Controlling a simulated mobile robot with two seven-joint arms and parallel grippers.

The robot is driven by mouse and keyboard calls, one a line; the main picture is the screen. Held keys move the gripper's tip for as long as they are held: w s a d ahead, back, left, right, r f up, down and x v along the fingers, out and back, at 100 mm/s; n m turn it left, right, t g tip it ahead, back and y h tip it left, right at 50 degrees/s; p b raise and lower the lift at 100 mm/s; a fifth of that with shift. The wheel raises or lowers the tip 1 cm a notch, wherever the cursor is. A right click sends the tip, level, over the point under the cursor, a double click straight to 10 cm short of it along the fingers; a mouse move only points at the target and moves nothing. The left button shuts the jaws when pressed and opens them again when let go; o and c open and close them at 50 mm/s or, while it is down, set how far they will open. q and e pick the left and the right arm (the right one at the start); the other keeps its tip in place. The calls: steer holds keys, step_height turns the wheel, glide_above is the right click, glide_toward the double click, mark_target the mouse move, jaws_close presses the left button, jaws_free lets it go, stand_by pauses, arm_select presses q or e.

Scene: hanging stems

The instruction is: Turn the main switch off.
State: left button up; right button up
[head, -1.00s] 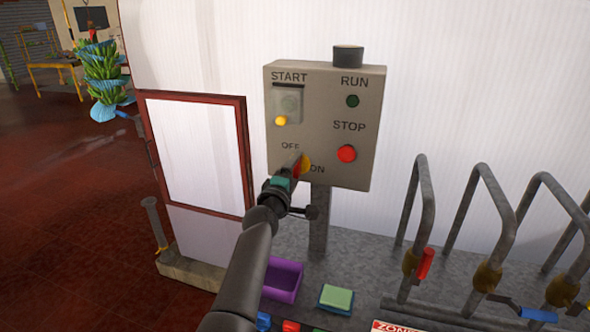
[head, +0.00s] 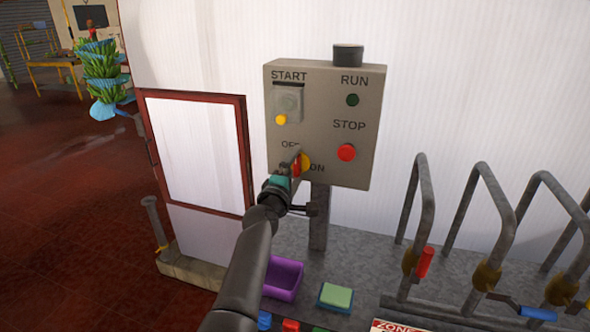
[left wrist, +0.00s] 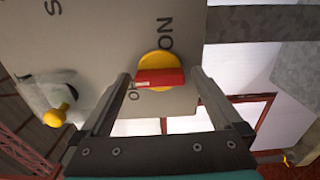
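The main switch is a yellow disc (left wrist: 150,60) with a red handle (left wrist: 160,79), low on the grey control box (head: 325,105) between the OFF and ON labels. In the head view the switch (head: 305,162) is partly hidden by my left gripper (head: 296,160). In the left wrist view my left gripper (left wrist: 159,74) is open, with one finger on each side of the red handle. Gaps show between the handle's ends and the fingers. The ON label is clear in the wrist view; OFF is partly covered. My right gripper is in neither view.
The box also has a covered START switch with a yellow knob (head: 281,120), a green RUN lamp (head: 352,100) and a red STOP button (head: 347,153). Bent metal pipes (head: 425,210) stand at right.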

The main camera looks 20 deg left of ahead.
arm_select(q)
steer(key=shift+s, duration=0.1)
steer(key=shift+s+p, duration=0.55)
steer(key=shift+p, duration=0.05)
steer(key=s+p, duration=0.5)
steer(key=s, duration=0.9)
steer(key=shift+a+p, duration=0.25)
steer(key=shift+p, duration=0.05)
